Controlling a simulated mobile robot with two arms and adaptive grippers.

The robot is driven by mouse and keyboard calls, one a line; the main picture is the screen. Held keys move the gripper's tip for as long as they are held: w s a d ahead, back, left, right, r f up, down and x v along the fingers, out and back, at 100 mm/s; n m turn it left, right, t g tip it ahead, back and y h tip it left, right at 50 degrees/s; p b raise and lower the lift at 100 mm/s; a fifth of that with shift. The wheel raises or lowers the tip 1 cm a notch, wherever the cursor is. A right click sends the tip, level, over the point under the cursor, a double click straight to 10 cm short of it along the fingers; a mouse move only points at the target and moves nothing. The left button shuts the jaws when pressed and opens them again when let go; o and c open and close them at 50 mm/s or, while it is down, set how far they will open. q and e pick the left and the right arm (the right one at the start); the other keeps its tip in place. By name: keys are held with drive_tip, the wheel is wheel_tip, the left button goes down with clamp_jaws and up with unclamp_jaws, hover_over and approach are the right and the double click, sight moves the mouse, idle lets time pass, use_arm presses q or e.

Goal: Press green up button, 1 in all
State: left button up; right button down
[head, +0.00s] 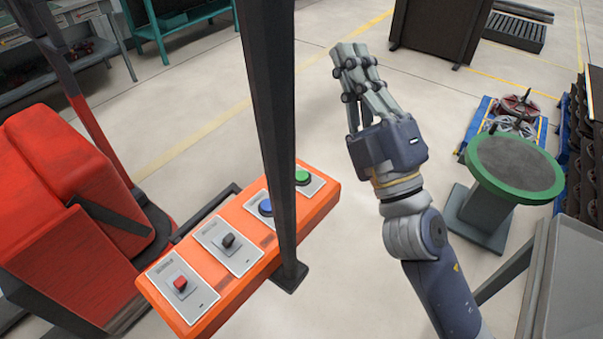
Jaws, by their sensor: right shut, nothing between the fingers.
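The green button (302,176) sits on a grey plate at the far right end of an orange control panel (262,279). A dark upright post (272,100) stands in front of the panel and hides part of it near the button. My right gripper (352,50) is shut and empty. It is raised above and to the right of the green button, apart from it, with its fingers pointing up in the picture. My left gripper does not show.
The panel also has a blue button (265,207), a black knob (228,240) and a red button (180,283). A red machine (70,190) stands at the left. A green-rimmed round stand (515,167) is at the right. Open floor lies behind the panel.

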drive_tip(key=s+a+r+n+g+y, duration=0.2)
drive_tip(key=s+a+n+g+y, duration=0.2)
drive_tip(key=a+n+g+y, duration=0.5)
drive_tip(key=s+a+r+n+g+y, duration=0.25)
drive_tip(key=s+n+g+y, duration=0.2)
drive_tip(key=n+g, duration=0.6)
drive_tip(key=s+a+f+n+g+h, duration=0.35)
drive_tip(key=a+f+n+h, duration=0.35)
drive_tip(key=n, duration=0.5)
drive_tip(key=w+d+f+n+t+h, duration=0.2)
drive_tip(key=w+f+t+h, duration=0.1)
drive_tip(key=w+f+h, duration=0.5)
drive_tip(key=w+d+f+t+h, duration=0.2)
drive_tip(key=w+d+t+h, duration=0.2)
drive_tip(key=w+d, duration=0.4)
drive_tip(key=shift+d+m+h, duration=0.35)
drive_tip(key=shift+d+m, duration=0.1)
drive_tip(key=shift+d, duration=0.1)
drive_tip(key=shift+f, duration=0.25)
